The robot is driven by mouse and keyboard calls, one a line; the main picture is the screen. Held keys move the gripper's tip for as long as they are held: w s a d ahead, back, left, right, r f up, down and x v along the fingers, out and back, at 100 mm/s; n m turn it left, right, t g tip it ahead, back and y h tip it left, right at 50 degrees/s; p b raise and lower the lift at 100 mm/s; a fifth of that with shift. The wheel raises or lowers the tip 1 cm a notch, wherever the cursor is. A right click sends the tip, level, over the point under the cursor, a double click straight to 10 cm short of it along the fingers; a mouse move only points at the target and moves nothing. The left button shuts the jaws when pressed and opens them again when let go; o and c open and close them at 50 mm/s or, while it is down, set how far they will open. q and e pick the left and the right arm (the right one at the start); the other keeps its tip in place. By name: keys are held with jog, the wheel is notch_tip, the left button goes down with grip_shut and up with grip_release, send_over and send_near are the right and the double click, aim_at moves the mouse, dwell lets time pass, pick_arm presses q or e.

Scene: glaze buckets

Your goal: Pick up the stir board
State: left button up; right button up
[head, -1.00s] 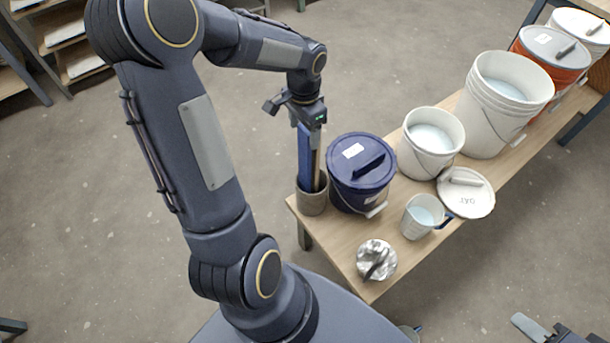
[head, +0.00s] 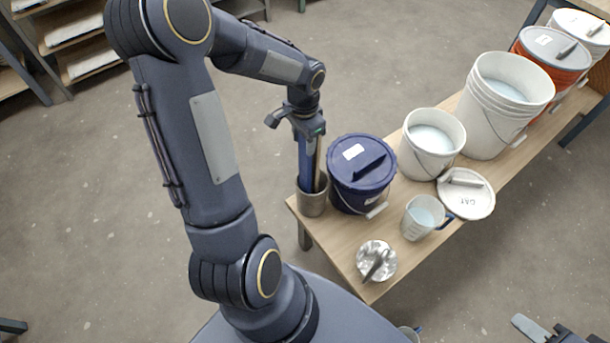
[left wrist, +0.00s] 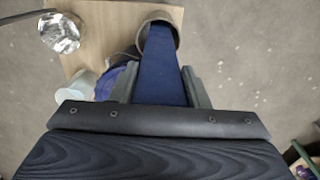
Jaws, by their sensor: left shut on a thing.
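The blue stir board (head: 306,172) stands upright in a grey pot (head: 312,203) at the table's near left corner. A narrow wooden strip shows beside it. My left gripper (head: 308,138) is above the pot, shut on the board's upper part. In the left wrist view the blue board (left wrist: 163,70) runs between the two fingers (left wrist: 160,88) down into the pot (left wrist: 167,17). The board's lower end is hidden inside the pot. A grey finger-like part at the lower right edge of the head view looks like my right gripper (head: 545,330), mostly cut off.
A dark blue lidded bucket (head: 360,175) stands close right of the pot. A white jug (head: 422,217), a shiny metal dish (head: 376,262), a round white lid (head: 467,196) and white buckets (head: 431,140) share the table. Open floor lies left of the pot.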

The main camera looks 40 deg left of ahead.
pick_arm(q)
jog(key=shift+r, duration=0.15)
notch_tip(320, 180, up, 18)
jog(key=p, duration=0.1)
jog(key=s+a, duration=0.2)
jog(key=s, duration=0.6)
jog(key=s+a+b, duration=0.1)
jog(key=s+a, duration=0.2)
jog(key=s, duration=0.6)
jog(key=shift+s+r, duration=0.15)
jog(key=shift+r, duration=0.15)
